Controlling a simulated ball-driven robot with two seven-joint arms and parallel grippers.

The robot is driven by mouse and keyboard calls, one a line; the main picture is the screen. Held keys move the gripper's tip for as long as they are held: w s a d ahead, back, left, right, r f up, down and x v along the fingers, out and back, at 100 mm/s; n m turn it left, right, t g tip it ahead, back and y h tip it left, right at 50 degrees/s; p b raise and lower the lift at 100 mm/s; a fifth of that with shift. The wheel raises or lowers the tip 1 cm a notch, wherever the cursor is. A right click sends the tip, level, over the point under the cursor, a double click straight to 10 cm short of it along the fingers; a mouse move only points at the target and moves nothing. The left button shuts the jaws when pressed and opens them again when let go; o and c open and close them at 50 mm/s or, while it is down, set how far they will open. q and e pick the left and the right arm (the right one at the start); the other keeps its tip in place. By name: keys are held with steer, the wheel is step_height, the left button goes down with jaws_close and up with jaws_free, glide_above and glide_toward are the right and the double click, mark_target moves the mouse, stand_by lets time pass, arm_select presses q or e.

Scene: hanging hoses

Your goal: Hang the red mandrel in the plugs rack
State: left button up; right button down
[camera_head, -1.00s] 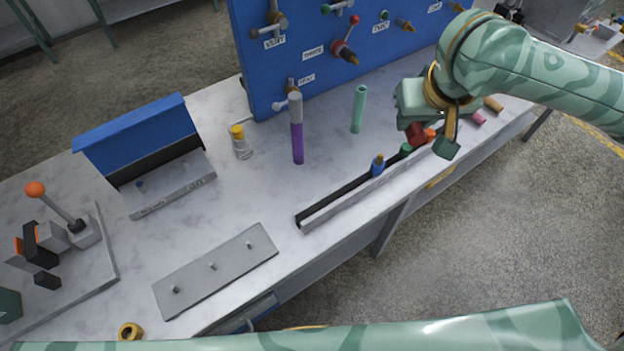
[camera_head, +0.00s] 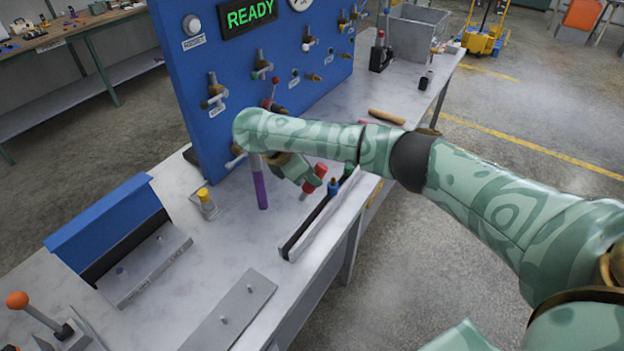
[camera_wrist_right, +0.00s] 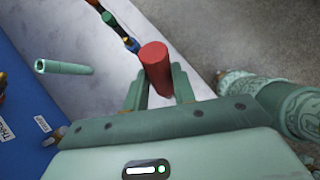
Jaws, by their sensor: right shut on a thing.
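The red mandrel (camera_head: 319,171) is a red cylinder, tilted, held in my right gripper (camera_head: 309,178) near the slotted rail. In the right wrist view the red mandrel (camera_wrist_right: 156,68) stands between the two fingers of the right gripper (camera_wrist_right: 158,92), which are shut on it. The black slotted rail (camera_head: 306,228) holds a blue plug (camera_head: 333,187) and a green one. A blue-backed grey stand (camera_head: 125,255) at the left carries small labels that I cannot read, so I cannot tell for certain which is the plugs rack. My left gripper is not in view.
A purple and grey cylinder (camera_head: 261,185) stands left of my right gripper. A yellow-capped jar (camera_head: 205,203) and a grey plate with pegs (camera_head: 240,305) are on the table. The blue panel (camera_head: 190,90) rises behind. A pale green tube (camera_wrist_right: 63,67) shows in the wrist view.

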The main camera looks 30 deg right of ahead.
mark_target(309, 186)
steer(key=n+t, duration=0.1)
steer(key=f+n+t+h, duration=0.1)
steer(key=n, duration=0.1)
steer(key=shift+w+d+h, duration=0.1)
steer(key=shift+d+h, duration=0.1)
steer(key=shift+h, duration=0.1)
steer(key=n+t, duration=0.1)
steer(key=f+n+t, duration=0.1)
steer(key=n+t, duration=0.1)
steer(key=shift+w+d+f+h+p, duration=0.2)
steer(key=shift+d+h+p, duration=0.1)
steer(key=shift+h+p, duration=0.1)
steer(key=shift+d+f+n+t, duration=0.1)
steer(key=shift+f+n+t, duration=0.15)
steer(key=shift+n+t, duration=0.6)
steer(key=shift+f+n+t+p, duration=0.15)
steer(key=shift+f+n+t, duration=0.2)
steer(key=shift+t, duration=0.5)
steer(key=shift+f+n+t+p, duration=0.15)
steer(key=shift+n+t, duration=0.25)
steer(key=shift+t, duration=0.4)
steer(key=shift+w, duration=0.1)
steer(key=shift+r, duration=0.15)
steer(key=shift+r+p, duration=0.1)
steer(key=shift+p, duration=0.25)
step_height(309, 186, down, 6)
steer(key=b, duration=0.2)
steer(key=shift+b, duration=0.35)
steer(key=shift+r, duration=0.1)
